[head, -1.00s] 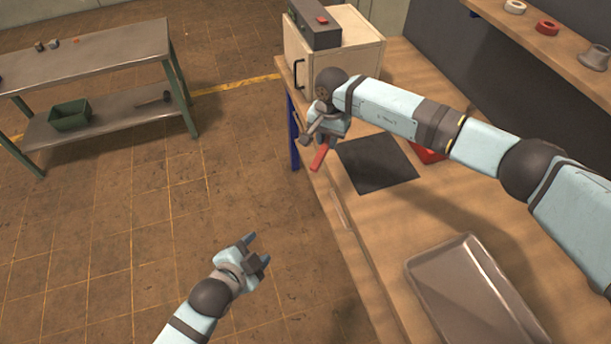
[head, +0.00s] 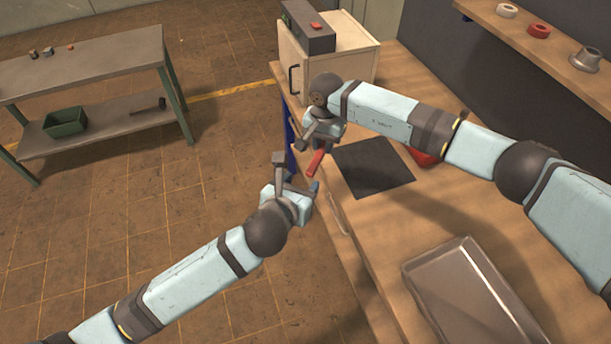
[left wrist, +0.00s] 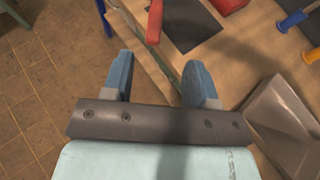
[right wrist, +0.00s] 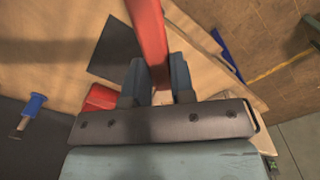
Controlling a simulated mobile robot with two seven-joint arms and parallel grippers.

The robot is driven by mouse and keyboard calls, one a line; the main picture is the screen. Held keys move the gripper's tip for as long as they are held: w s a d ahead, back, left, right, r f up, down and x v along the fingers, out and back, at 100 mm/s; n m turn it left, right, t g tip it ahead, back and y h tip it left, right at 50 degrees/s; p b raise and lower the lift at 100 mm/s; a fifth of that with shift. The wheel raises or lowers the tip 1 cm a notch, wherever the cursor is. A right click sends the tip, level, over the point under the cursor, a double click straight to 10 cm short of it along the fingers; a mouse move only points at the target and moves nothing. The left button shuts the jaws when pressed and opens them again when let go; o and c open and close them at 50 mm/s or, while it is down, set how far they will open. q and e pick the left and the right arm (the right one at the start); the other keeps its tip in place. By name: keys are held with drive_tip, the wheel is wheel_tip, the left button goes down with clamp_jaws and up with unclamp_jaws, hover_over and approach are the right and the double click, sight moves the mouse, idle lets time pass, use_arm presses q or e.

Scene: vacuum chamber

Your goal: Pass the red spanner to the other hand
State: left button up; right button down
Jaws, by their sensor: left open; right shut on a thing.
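The red spanner (head: 316,162) is held in my right gripper (head: 322,138) near the bench's left edge. In the right wrist view the spanner (right wrist: 151,45) passes between the shut fingers (right wrist: 155,82) and runs up out of the picture. My left gripper (head: 296,172) is open and empty, close below and left of the spanner's free end. In the left wrist view the spanner's end (left wrist: 155,22) shows ahead of the open fingers (left wrist: 158,80), roughly between them and apart from them.
The wooden bench (head: 400,220) carries a black mat (head: 372,167), a metal tray (head: 470,300) and a wooden cabinet (head: 350,55). A red object (head: 424,157) is partly hidden behind my right arm. A green-legged table (head: 90,65) stands at the left, with open floor between.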

sight(319, 160)
use_arm(q)
drive_tip(key=x, duration=1.1)
drive_tip(key=shift+w+d, duration=0.15)
drive_tip(key=shift+w, duration=0.1)
clamp_jaws()
use_arm(e)
drive_tip(key=c, duration=0.9)
unclamp_jaws()
drive_tip(key=shift+r, duration=0.1)
